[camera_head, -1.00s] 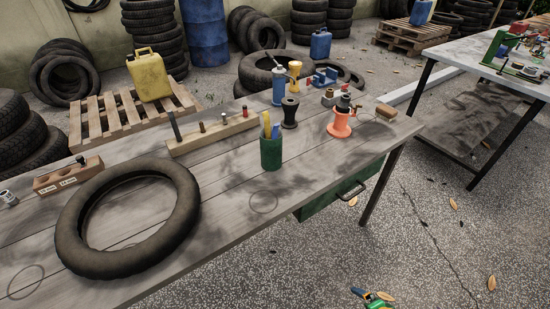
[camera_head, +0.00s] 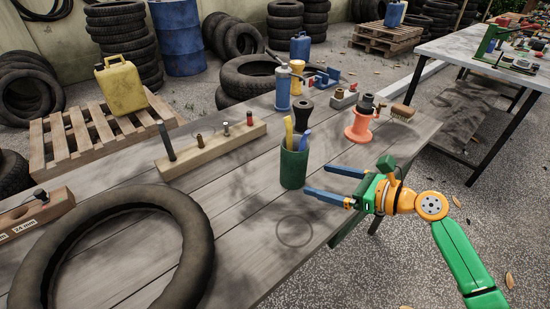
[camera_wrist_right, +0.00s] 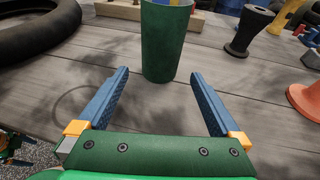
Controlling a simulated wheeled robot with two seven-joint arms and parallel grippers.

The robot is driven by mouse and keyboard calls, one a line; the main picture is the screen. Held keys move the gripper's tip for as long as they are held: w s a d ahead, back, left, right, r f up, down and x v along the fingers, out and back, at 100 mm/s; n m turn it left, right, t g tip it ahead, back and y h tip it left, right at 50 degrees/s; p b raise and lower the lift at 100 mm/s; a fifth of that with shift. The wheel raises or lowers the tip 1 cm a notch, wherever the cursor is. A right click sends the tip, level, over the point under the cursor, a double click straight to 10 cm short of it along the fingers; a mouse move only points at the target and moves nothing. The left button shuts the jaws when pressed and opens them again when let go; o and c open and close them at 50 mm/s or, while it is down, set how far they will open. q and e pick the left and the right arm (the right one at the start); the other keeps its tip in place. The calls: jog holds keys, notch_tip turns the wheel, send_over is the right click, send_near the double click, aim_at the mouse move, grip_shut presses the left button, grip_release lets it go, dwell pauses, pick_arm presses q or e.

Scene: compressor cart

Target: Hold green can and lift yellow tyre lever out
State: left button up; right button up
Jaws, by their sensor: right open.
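The green can (camera_head: 293,168) stands upright on the wooden table. A yellow tyre lever (camera_head: 289,132) and a blue one (camera_head: 304,140) stick up out of it. My right gripper (camera_head: 325,183) is open, to the right of the can in the head view, with its blue fingers pointing at it. In the right wrist view the can (camera_wrist_right: 165,45) stands just ahead of the two open fingers (camera_wrist_right: 158,85), apart from them, with nothing between the fingertips.
A tyre (camera_head: 190,235) lies at the table's left. A wooden block with upright pins (camera_head: 210,150) stands behind the can. A black spool (camera_head: 301,112), a blue bottle (camera_head: 283,90) and an orange stand (camera_head: 359,126) are further back. The wood right of the tyre is clear.

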aim_at(305, 176)
jog(key=b+x, duration=0.2)
jog(key=f+b+x, duration=0.1)
jog(key=b, duration=0.1)
jog(key=shift+w+a, duration=0.1)
jog(key=shift+w, duration=0.1)
pick_arm(q)
jog(key=shift+s+d+f, duration=0.1)
jog(key=shift+d+f, duration=0.15)
jog(key=shift+f, duration=0.45)
jog(key=shift+s+d+f, duration=0.1)
jog(key=shift+d+f, duration=0.1)
jog(key=shift+f, duration=0.5)
jog(key=shift+s+d+f, duration=0.1)
jog(key=shift+d+f, duration=0.15)
jog(key=shift+f, duration=0.45)
pick_arm(e)
jog(key=shift+r+x, duration=0.15)
jog(key=shift+x, duration=1)
jog(key=shift+r+x, duration=0.15)
jog(key=shift+x, duration=1)
jog(key=shift+w+a, duration=0.1)
pick_arm(q)
jog(key=shift+a, duration=0.1)
pick_arm(e)
jog(key=c, duration=0.8)
jog(key=shift+o, duration=0.2)
